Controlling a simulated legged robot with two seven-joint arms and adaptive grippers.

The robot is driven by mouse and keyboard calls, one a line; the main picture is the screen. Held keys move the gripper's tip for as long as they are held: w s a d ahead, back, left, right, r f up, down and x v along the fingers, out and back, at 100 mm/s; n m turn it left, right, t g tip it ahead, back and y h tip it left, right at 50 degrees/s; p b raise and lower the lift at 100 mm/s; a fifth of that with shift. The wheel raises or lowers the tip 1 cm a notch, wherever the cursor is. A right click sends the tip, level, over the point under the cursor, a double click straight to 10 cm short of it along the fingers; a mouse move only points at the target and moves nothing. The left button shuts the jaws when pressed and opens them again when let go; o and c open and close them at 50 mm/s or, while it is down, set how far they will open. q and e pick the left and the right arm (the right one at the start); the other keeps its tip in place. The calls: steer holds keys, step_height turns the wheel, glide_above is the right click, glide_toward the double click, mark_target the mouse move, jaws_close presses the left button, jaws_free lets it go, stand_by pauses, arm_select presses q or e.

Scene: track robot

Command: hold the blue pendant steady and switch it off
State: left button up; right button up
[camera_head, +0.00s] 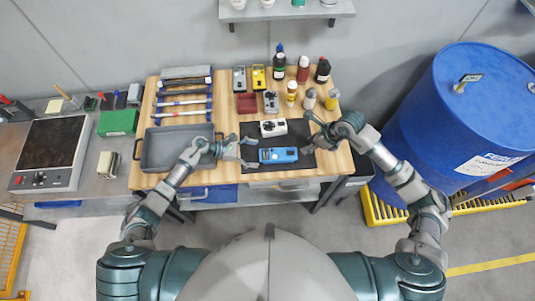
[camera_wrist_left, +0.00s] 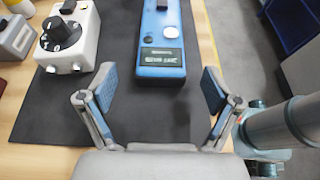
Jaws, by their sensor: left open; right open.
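The blue pendant (camera_head: 278,155) lies flat on the black mat (camera_head: 262,176) near the front of the wooden bench. In the left wrist view the blue pendant (camera_wrist_left: 161,42) shows a small dark display, a round light button and a dark switch near the top edge; its far end is cut off. My left gripper (camera_head: 250,152) is open just left of the pendant, and its fingers (camera_wrist_left: 158,92) stand either side of the pendant's near end, apart from it. My right gripper (camera_head: 312,138) is open and empty to the right of the pendant.
A white box with a black knob (camera_head: 273,128) sits just behind the pendant. A grey tray (camera_head: 178,160) is at the left. Several bottles (camera_head: 303,70) and meters (camera_head: 258,78) stand at the back. A blue barrel (camera_head: 460,110) is at the right.

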mark_target(263, 155)
arm_select(q)
steer(key=x, duration=0.6)
steer(key=shift+a, duration=0.1)
steer(key=c, duration=1.6)
steer(key=shift+c, duration=0.2)
arm_select(e)
steer(key=c, duration=0.3)
steer(key=shift+a, duration=0.35)
steer(key=c, duration=0.4)
steer(key=a+h, duration=0.1)
steer(key=a, duration=0.1)
steer(key=w+a+g+h, duration=0.1)
steer(key=a+n+h, duration=0.1)
steer(key=a, duration=0.1)
steer(key=shift+w+a+r+g, duration=0.15)
steer(key=shift+a+r+g, duration=0.15)
steer(key=shift+g, duration=0.1)
jaws_close()
arm_select(q)
steer(key=shift+a, duration=0.1)
steer(key=shift+s, duration=0.1)
arm_select(e)
steer(key=shift+h, duration=0.9)
steer(key=shift+w+a+f, duration=0.15)
steer(key=shift+f, duration=1.4)
steer(key=shift+w+a+f, duration=0.1)
steer(key=shift+f, duration=1.4)
